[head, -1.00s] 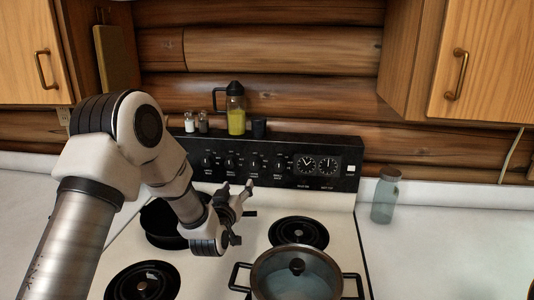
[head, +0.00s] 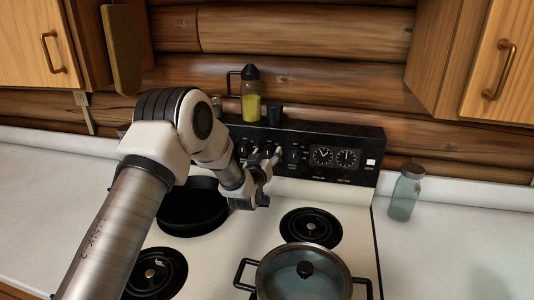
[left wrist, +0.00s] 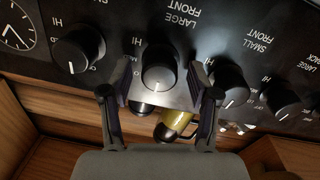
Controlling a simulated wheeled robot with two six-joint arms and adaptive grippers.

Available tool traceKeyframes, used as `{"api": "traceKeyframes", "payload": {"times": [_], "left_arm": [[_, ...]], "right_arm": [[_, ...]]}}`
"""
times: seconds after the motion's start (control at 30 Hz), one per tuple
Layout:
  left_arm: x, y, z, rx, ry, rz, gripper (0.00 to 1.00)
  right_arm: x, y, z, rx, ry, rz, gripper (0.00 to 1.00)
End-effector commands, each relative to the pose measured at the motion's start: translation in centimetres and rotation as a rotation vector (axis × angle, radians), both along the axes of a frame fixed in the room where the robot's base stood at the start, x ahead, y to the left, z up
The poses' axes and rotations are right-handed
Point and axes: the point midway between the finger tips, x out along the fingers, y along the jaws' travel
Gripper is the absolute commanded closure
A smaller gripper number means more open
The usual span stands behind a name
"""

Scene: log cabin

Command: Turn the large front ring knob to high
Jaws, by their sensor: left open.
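The large front knob (left wrist: 158,76) is a round black knob with a white pointer mark, below the LARGE FRONT label in the left wrist view. Its mark points toward the bottom of that picture, away from the label. My left gripper (left wrist: 160,92) is open, with one finger on each side of this knob; I cannot tell whether either finger touches it. In the head view my left gripper (head: 265,158) is at the stove's back panel and partly hides the knobs there. My right gripper is out of view.
Neighbouring knobs stand close on both sides: one (left wrist: 80,46) on the left, the small front knob (left wrist: 229,86) on the right. A lidded pot (head: 304,274) and a dark pan (head: 193,208) are on the stove. A yellow bottle (head: 251,97) stands behind the panel.

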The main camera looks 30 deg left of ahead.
Motion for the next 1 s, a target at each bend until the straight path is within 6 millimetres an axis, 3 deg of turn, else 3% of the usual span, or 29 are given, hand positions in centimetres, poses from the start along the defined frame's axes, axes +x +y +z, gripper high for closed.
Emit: {"api": "traceKeyframes", "payload": {"times": [0.07, 0.23, 0.67, 1.0], "left_arm": [[0.0, 0.0, 0.0, 0.000, 0.000, 0.000, 0.39], [0.0, 0.0, 0.0, 0.000, 0.000, 0.000, 0.98], [0.0, 0.0, -0.1, 0.038, 0.009, 0.000, 0.99], [0.0, -0.1, -0.1, 0.232, 0.058, 0.000, 0.99]], "right_arm": [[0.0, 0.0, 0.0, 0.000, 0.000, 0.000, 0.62], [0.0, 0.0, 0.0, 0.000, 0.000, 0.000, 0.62], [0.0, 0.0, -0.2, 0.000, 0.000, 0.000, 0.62], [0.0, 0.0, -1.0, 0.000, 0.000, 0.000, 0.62]]}}
